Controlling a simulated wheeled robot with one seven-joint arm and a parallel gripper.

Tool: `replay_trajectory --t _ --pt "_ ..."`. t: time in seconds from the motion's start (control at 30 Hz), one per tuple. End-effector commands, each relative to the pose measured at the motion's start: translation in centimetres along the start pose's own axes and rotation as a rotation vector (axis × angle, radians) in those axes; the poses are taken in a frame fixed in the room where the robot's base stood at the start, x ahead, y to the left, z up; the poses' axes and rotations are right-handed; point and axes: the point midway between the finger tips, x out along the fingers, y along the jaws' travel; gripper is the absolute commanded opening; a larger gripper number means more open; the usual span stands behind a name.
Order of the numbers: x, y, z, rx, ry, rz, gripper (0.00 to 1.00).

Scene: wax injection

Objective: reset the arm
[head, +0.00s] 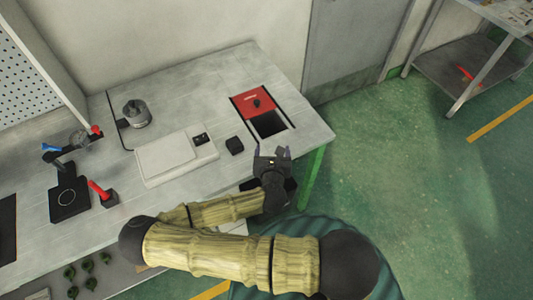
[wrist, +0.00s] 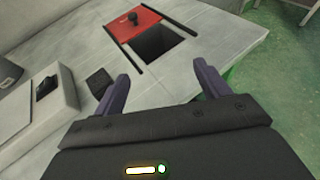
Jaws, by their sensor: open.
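My gripper (head: 273,155) is at the front right part of the workbench (head: 215,90), near its front edge. In the wrist view my gripper (wrist: 162,92) shows its two purple-grey fingers spread apart with nothing between them. Beyond the fingertips is the dark square opening (wrist: 158,42) in the bench top, with a red panel (wrist: 134,24) and black knob behind it. The red panel also shows in the head view (head: 250,97). My arm reaches in from the lower part of the head view, bent at the elbow.
A small black block (head: 235,145) lies left of the opening, beside a white flat machine (head: 176,155). A grey metal pot (head: 136,113) and a black clamp stand (head: 68,200) are farther left. A metal shelf (head: 460,75) stands at upper right. Green floor right of the bench is clear.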

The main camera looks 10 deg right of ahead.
Motion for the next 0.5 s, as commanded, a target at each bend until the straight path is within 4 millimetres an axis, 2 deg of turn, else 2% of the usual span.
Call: replay_trajectory --t 0.37,0.5 --pt "0.0 -0.1 0.0 0.008 0.003 -0.004 0.75" --pt "0.0 -1.1 -0.5 0.103 0.033 -0.057 0.75"
